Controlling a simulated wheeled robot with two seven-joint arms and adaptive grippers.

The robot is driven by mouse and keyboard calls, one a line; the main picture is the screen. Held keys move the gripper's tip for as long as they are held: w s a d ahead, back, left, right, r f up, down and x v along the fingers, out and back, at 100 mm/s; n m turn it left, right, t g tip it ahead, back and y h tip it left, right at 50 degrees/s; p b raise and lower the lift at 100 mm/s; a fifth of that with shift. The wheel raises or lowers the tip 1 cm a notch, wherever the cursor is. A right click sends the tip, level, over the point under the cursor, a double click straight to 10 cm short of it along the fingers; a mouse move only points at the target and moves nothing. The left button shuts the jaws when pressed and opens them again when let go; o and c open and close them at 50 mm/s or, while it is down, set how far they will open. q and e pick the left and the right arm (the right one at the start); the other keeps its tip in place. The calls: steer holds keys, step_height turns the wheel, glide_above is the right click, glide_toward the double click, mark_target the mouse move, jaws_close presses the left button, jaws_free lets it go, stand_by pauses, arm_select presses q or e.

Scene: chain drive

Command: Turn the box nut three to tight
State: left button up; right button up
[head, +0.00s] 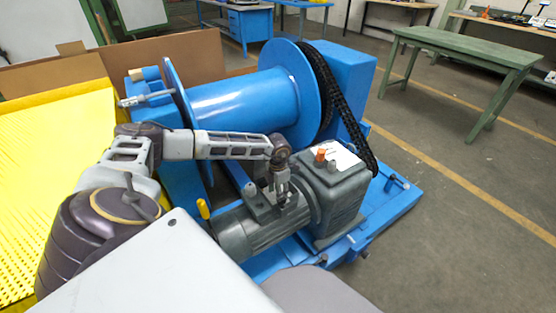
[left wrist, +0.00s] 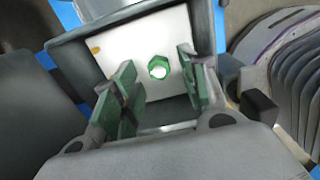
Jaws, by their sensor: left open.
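In the left wrist view a green hex nut (left wrist: 158,67) sits on a white plate (left wrist: 135,40) inside an open dark grey box (left wrist: 75,55). My left gripper (left wrist: 158,88) is open, with its green-padded fingers on either side of the nut, apart from it. In the head view my left gripper (head: 281,190) points down over the small box on top of the grey motor (head: 262,230); the nut is too small or hidden to make out there. My right gripper is not in view.
The grey gearbox (head: 338,200) with an orange cap (head: 320,155) stands right of my left gripper. A blue drum (head: 240,98) and black chain (head: 325,80) lie behind. A yellow handle (head: 203,208) rises left of the motor. Motor cooling fins (left wrist: 285,50) are close at right.

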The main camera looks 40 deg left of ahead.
arm_select(q)
steer(key=shift+f, duration=0.45)
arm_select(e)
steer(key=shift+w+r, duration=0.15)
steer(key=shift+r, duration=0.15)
arm_select(q)
jaws_close()
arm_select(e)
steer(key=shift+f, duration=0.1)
